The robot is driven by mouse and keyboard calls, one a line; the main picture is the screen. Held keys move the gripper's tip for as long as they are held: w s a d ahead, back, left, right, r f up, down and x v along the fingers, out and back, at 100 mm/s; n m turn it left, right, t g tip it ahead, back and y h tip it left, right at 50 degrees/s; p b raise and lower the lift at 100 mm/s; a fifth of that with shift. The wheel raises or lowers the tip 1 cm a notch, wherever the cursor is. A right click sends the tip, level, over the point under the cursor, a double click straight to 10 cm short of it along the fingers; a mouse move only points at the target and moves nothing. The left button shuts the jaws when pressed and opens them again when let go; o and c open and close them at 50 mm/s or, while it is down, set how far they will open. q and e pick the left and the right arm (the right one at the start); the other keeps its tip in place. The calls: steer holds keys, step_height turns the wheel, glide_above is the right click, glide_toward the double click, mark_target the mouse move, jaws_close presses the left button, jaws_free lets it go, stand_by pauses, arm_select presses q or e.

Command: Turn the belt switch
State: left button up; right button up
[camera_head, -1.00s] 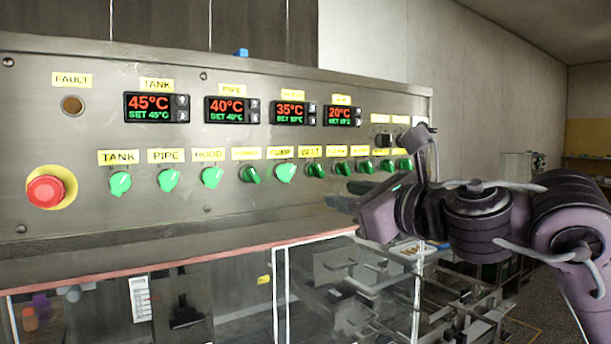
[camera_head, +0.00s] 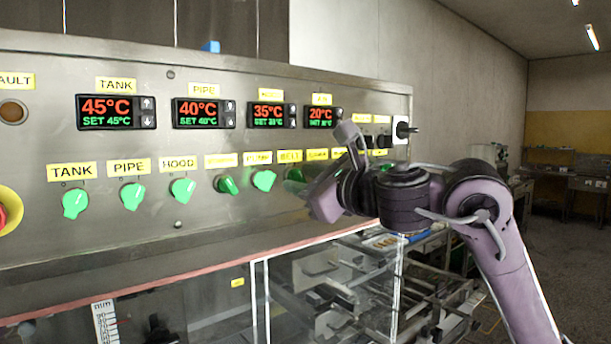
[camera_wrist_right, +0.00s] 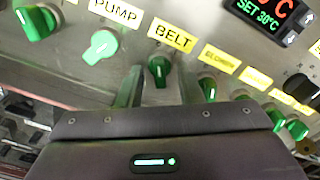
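The belt switch is a green knob (camera_head: 294,175) below the yellow BELT label (camera_head: 290,156) on the steel panel. In the head view my right gripper (camera_head: 302,188) is right at this knob and partly covers it. In the right wrist view the belt knob (camera_wrist_right: 159,69) shows between the two fingers of my right gripper (camera_wrist_right: 162,80), which are apart on either side of it. I cannot tell whether the fingers touch it. The knob's white mark points roughly straight down from the label in that view. My left gripper is out of view.
Green knobs stand close on both sides, such as the pump knob (camera_head: 264,180) and hood knob (camera_head: 182,189). Temperature displays (camera_head: 202,113) sit above. A clear-walled machine enclosure (camera_head: 330,285) lies below the panel. A red emergency button (camera_head: 3,215) is at the left edge.

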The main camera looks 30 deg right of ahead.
steer(key=shift+s, duration=0.15)
jaws_close()
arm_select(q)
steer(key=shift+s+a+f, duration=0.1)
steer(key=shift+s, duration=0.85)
arm_select(e)
steer(key=shift+m, duration=2.1)
steer(key=m+p, duration=0.1)
steer(key=m, duration=0.3)
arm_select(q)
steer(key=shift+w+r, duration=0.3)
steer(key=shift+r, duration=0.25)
arm_select(e)
steer(key=shift+m, duration=1.9)
